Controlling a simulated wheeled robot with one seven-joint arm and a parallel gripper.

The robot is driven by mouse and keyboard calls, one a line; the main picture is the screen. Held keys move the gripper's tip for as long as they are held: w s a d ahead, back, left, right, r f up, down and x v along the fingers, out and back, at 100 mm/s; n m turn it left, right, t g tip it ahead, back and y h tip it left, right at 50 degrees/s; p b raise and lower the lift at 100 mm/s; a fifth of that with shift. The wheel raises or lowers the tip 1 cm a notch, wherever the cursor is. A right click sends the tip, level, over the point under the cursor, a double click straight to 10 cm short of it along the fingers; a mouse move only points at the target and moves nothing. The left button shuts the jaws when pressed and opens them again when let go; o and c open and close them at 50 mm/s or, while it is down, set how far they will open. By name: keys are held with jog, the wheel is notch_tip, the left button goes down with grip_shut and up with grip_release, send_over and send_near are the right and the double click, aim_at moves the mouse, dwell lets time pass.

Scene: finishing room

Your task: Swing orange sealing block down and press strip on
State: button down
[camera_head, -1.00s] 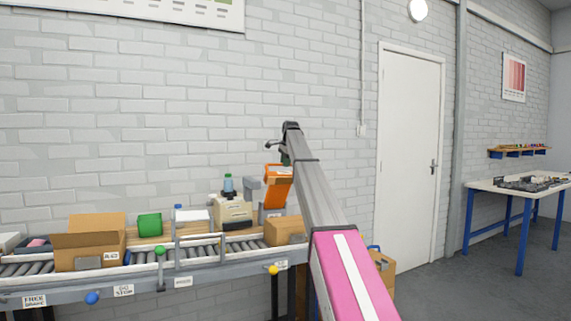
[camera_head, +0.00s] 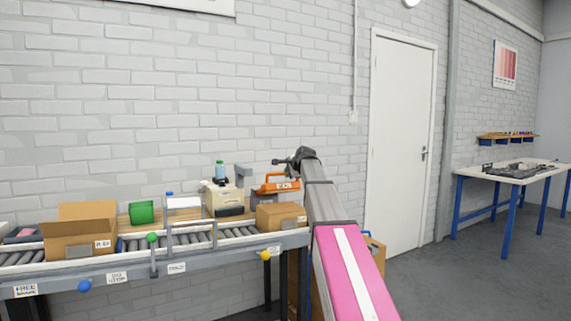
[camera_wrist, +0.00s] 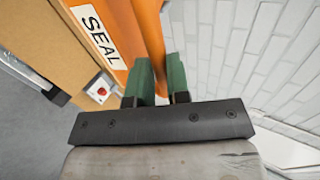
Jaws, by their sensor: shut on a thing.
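The orange sealing block (camera_head: 270,187) lies nearly level behind the right end of the conveyor, above a small closed carton (camera_head: 281,216). In the wrist view the orange block (camera_wrist: 122,20) fills the upper middle, with a white SEAL label on it. My gripper (camera_wrist: 160,78) has its two green fingers closed on the orange part, close past the label. In the head view my gripper (camera_head: 291,170) is at the block's right end, partly hidden by my arm. The strip cannot be made out. Whether the block touches the carton is unclear.
A roller conveyor (camera_head: 200,261) runs along the wall, with an open carton (camera_head: 75,250), a green item (camera_head: 141,212) and a beige machine (camera_head: 222,197) on or behind it. A small box with a red button (camera_wrist: 101,90) sits near the block. Open floor lies right.

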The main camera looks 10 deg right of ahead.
aim_at(289, 189)
jog(key=shift+t, duration=0.5)
jog(key=s+f, duration=0.1)
jog(key=f, duration=0.1)
jog(key=s+f, duration=0.1)
jog(key=f, duration=0.1)
jog(key=s+f, duration=0.1)
jog(key=f, duration=0.1)
jog(key=shift+d+f, duration=0.15)
jog(key=shift+d, duration=0.15)
jog(key=shift+s+f, duration=0.25)
jog(key=shift+f, duration=0.5)
jog(key=c, duration=1.1)
grip_release()
jog(key=v, duration=1)
jog(key=shift+s+d+r, duration=0.15)
jog(key=shift+s+d, duration=0.05)
jog(key=shift+s, duration=0.15)
